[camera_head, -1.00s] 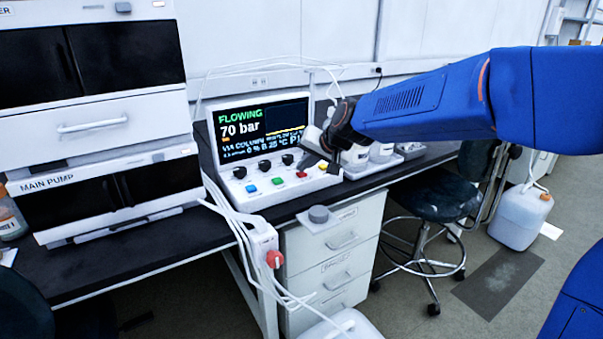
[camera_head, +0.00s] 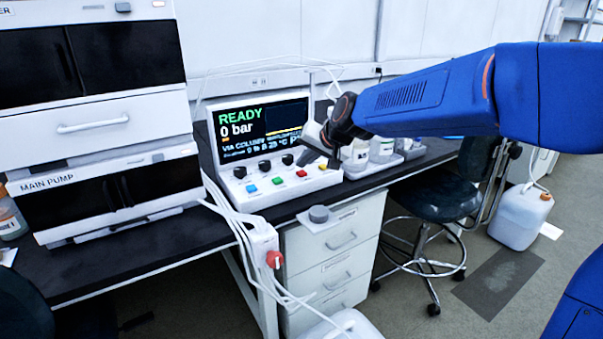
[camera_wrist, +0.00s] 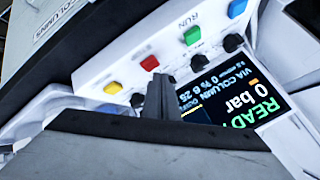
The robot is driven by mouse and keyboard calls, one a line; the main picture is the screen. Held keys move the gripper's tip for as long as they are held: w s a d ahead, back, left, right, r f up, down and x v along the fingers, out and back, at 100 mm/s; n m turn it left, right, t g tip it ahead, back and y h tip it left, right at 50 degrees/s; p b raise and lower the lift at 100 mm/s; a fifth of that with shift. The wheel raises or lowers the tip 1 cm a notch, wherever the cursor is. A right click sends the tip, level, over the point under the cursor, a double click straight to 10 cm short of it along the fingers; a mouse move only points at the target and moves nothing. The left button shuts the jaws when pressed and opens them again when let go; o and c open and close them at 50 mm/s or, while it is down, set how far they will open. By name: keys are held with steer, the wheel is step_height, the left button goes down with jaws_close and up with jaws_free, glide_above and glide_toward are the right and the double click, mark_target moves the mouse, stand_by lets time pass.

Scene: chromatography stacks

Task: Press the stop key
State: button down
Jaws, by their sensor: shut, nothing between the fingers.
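The control box (camera_head: 270,196) stands on the bench with a row of blue, green, red and yellow keys. The red key (camera_head: 301,173), which I take as the stop key, also shows in the wrist view (camera_wrist: 150,63); its label is not legible. My gripper (camera_head: 332,160) is shut and empty at the box's right end. In the wrist view its fingertips (camera_wrist: 160,82) appear just on the screen side of the red key, apart from it in the picture. The box's screen (camera_head: 238,128) reads READY and 0 bar.
Black knobs (camera_head: 264,165) sit between the keys and the screen. The green key (camera_wrist: 192,36) is marked RUN, and the yellow key (camera_wrist: 113,88) lies beyond the red one. White containers (camera_head: 381,150) stand right of the box. The main pump (camera_head: 110,190) stands left.

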steer(key=shift+r, duration=0.2)
steer(key=shift+r, duration=2.45)
steer(key=s+d+f+h, duration=0.3)
steer(key=s+d, duration=1.4)
steer(key=d, duration=0.1)
steer(key=s+d+f+h, duration=0.1)
steer(key=s+d+f, duration=0.3)
steer(key=s, duration=0.3)
steer(key=s+d+f+g+h, duration=0.1)
steer(key=s+d+f, duration=0.3)
steer(key=s, duration=0.3)
steer(key=s+d+f+n+g+h, duration=0.1)
steer(key=s+d+f, duration=0.2)
steer(key=s+d, duration=0.2)
steer(key=s, duration=0.2)
steer(key=shift+s+d+f, duration=0.35)
steer(key=shift+f, duration=0.05)
